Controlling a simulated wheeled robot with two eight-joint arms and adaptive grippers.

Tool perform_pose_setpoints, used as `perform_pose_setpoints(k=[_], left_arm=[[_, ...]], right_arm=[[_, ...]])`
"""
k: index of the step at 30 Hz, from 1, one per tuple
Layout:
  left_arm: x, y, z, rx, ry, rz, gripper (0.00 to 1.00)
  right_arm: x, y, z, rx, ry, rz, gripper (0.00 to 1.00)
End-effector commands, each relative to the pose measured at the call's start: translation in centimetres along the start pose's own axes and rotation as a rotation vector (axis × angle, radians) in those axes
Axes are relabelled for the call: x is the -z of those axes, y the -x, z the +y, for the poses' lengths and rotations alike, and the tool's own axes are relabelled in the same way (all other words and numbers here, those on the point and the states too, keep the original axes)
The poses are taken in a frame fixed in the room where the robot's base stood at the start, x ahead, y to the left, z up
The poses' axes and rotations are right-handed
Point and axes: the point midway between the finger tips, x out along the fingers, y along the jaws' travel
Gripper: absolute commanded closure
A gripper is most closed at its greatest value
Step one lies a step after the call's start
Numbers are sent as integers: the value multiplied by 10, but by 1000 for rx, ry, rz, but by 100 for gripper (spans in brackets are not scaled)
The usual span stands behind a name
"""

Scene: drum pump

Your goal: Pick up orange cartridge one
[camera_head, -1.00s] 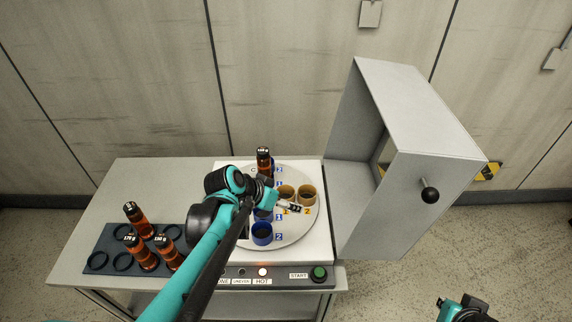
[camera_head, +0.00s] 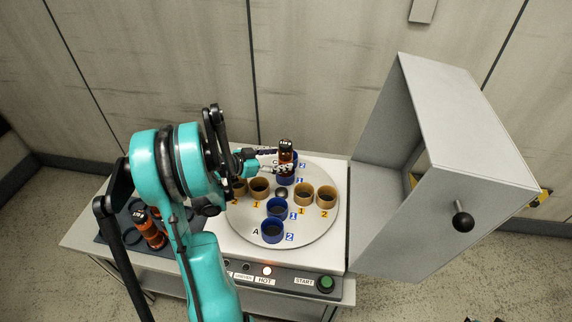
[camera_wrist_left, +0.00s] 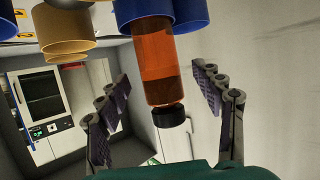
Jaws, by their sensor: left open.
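An orange cartridge (camera_head: 286,160) with a black cap stands upright in a blue cup at the back of the white turntable (camera_head: 318,228). My left gripper (camera_head: 272,162) is at this cartridge, with its fingers at about the height of its upper body. In the left wrist view, which is upside down, the cartridge (camera_wrist_left: 157,65) lies between the two open, dark-padded fingers, with gaps on both sides. Its lower end is in the blue cup (camera_wrist_left: 185,12). My left arm hides part of the dark tray (camera_head: 110,222), where orange cartridges (camera_head: 152,238) show. Only a sliver of my right gripper shows at the bottom edge.
Other blue cups (camera_head: 272,232) and tan cups (camera_head: 326,197) stand on the turntable, close to the gripper. A grey box-shaped hood with a black knob (camera_head: 463,222) stands open at the right. A green START button (camera_head: 326,284) is on the front panel.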

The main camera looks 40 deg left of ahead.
Motion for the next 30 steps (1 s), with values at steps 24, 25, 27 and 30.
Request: perform_pose_setpoints(k=[24, 25, 27, 30], left_arm=[[0, -32, 0, 0, 0, -1, 90], [0, -32, 0, 0, 0, -1, 90], [0, -32, 0, 0, 0, -1, 90], [0, -32, 0, 0, 0, -1, 90]], right_arm=[[-7, -10, 0, 0, 0, 0, 100], [-7, -10, 0, 0, 0, 0, 100], [-7, -10, 0, 0, 0, 0, 100], [-7, -10, 0, 0, 0, 0, 100]])
